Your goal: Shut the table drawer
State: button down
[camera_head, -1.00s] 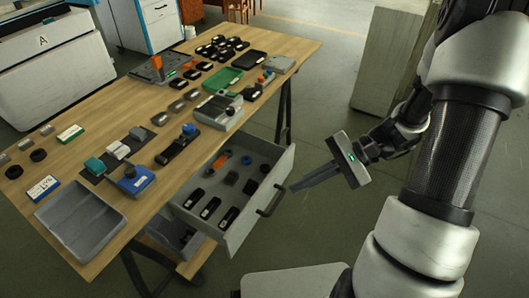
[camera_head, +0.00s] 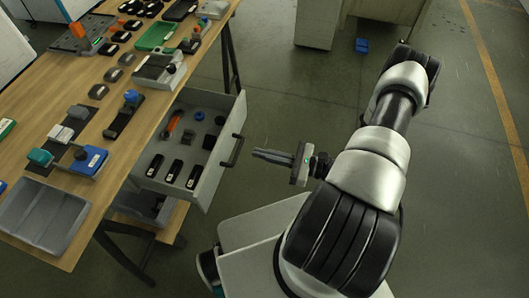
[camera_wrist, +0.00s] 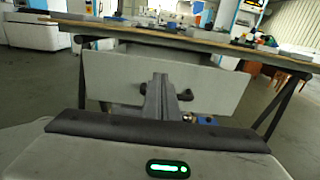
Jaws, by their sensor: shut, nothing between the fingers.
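The table drawer (camera_head: 208,172) is pulled out from under the wooden table (camera_head: 110,88). My gripper (camera_head: 256,154) is shut and empty, just to the right of the handle, with a small gap showing in the head view. In the wrist view the fingers (camera_wrist: 159,90) point at the drawer front (camera_wrist: 210,85) and hide the middle of the handle. I cannot tell there whether they touch.
The table top bears a grey tray (camera_head: 20,205), a green tray (camera_head: 157,36) and several tools and small parts. A lower drawer or bin (camera_head: 145,207) sits below the open drawer. The floor (camera_head: 290,95) right of the table is mostly clear.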

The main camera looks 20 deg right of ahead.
aim_at(221, 144)
jog(key=x, duration=1)
jog(key=shift+w+a, duration=0.1)
jog(key=shift+a, duration=0.05)
jog(key=b+x, duration=0.3)
jog(key=x, duration=2.1)
jog(key=shift+w+a, duration=0.15)
jog(key=shift+a, duration=0.1)
jog(key=shift+r, duration=0.2)
